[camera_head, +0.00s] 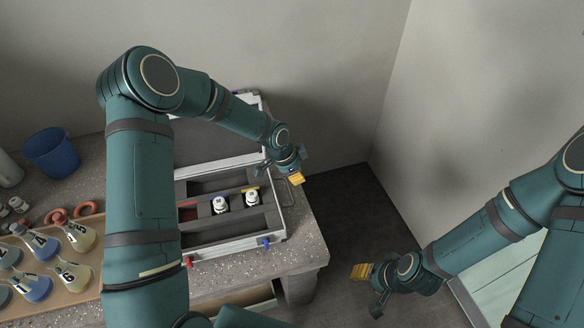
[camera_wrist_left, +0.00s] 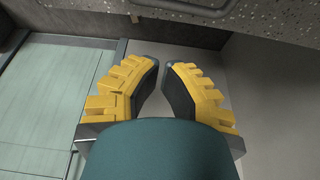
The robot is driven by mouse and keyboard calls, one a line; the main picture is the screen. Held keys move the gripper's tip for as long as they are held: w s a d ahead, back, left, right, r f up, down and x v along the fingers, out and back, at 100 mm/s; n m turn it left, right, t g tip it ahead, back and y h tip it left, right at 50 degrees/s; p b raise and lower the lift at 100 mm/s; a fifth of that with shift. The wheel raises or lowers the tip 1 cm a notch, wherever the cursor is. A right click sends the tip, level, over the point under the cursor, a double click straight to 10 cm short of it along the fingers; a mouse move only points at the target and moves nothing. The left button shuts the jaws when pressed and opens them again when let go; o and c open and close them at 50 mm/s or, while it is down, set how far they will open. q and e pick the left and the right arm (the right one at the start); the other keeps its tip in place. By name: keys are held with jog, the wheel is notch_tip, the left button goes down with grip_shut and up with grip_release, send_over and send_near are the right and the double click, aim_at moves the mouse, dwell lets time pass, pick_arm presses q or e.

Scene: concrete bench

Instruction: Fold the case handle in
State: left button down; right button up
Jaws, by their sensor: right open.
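The open grey case (camera_head: 231,245) sits on the bench with its lid at the back. My left gripper (camera_head: 297,179) is beside the handle at the right end of the case. In the left wrist view the handle (camera_wrist_left: 185,12) crosses the top, ahead of the yellow fingertips (camera_wrist_left: 162,66) and apart from them. Those fingertips are close together with a narrow empty gap. My right gripper (camera_head: 364,285) is open and empty, off the bench to the lower right.
Two white-capped vials (camera_head: 251,198) sit in the case's foam. Several flasks (camera_head: 40,245) stand in a wooden tray at left, with a blue bin (camera_head: 52,153) behind. The bench (camera_head: 302,235) ends right of the case, with open floor beyond.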

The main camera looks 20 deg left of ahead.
pick_arm(q)
notch_tip(320, 180, down, 5)
jog(key=shift+s+a+f, duration=0.1)
jog(key=shift+a, duration=0.05)
jog(key=shift+s+a+f+b, duration=0.1)
jog(key=shift+a+f+b, duration=0.15)
jog(key=shift+f, duration=0.2)
